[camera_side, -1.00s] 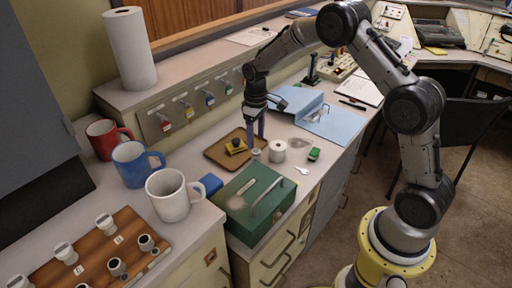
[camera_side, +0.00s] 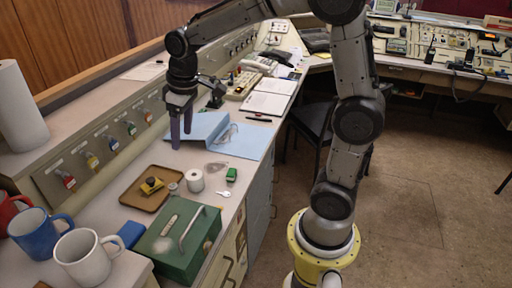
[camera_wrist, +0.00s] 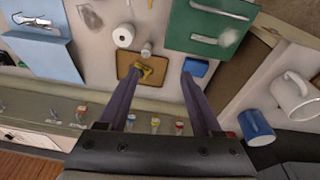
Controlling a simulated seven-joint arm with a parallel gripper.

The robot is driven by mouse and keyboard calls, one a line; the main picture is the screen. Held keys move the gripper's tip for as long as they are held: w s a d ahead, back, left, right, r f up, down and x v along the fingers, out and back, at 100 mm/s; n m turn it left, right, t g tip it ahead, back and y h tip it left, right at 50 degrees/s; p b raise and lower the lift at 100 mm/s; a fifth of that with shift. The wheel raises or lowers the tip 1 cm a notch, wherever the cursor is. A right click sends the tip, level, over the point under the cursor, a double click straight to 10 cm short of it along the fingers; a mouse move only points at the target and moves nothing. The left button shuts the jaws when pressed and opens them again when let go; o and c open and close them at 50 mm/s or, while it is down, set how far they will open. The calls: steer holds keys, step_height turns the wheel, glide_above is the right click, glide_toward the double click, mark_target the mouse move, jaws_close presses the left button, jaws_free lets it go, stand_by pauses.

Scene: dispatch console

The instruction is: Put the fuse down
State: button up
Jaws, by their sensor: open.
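A small grey cylinder (camera_side: 173,186), which looks like the fuse, stands between the brown tray (camera_side: 136,200) and a white roll (camera_side: 195,181). In the wrist view the cylinder (camera_wrist: 146,49) is at the tray's edge; I cannot tell whether it touches the tray. My gripper (camera_side: 181,139) is open and empty, raised above the desk behind the tray. In the wrist view my gripper's fingers (camera_wrist: 161,72) are spread wide, with nothing between the tips.
A yellow-and-black object (camera_side: 151,186) lies on the tray. A green box (camera_side: 178,248), blue block (camera_side: 130,233), several mugs, a small green item (camera_side: 231,174) and a white tag (camera_side: 223,193) are nearby. A blue folder (camera_side: 243,141) lies behind. Key hooks line the riser.

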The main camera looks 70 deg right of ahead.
steer(key=s+a+r+t, duration=0.2)
steer(key=s+r, duration=0.2)
steer(key=s, duration=0.7)
steer(key=shift+s+a, duration=0.2)
steer(key=shift+s, duration=0.1)
steer(key=shift+m+t, duration=0.5)
steer(key=shift+t, duration=0.2)
steer(key=s, duration=0.2)
steer(key=s+f, duration=0.1)
steer(key=s, duration=0.2)
steer(key=s+a, duration=0.1)
steer(key=s, duration=0.2)
steer(key=shift+s+f, duration=0.1)
steer(key=shift+f, duration=0.05)
steer(key=shift+c, duration=0.2)
steer(key=shift+s+f, duration=0.1)
steer(key=shift+s, duration=0.15)
steer(key=shift+c, duration=0.9)
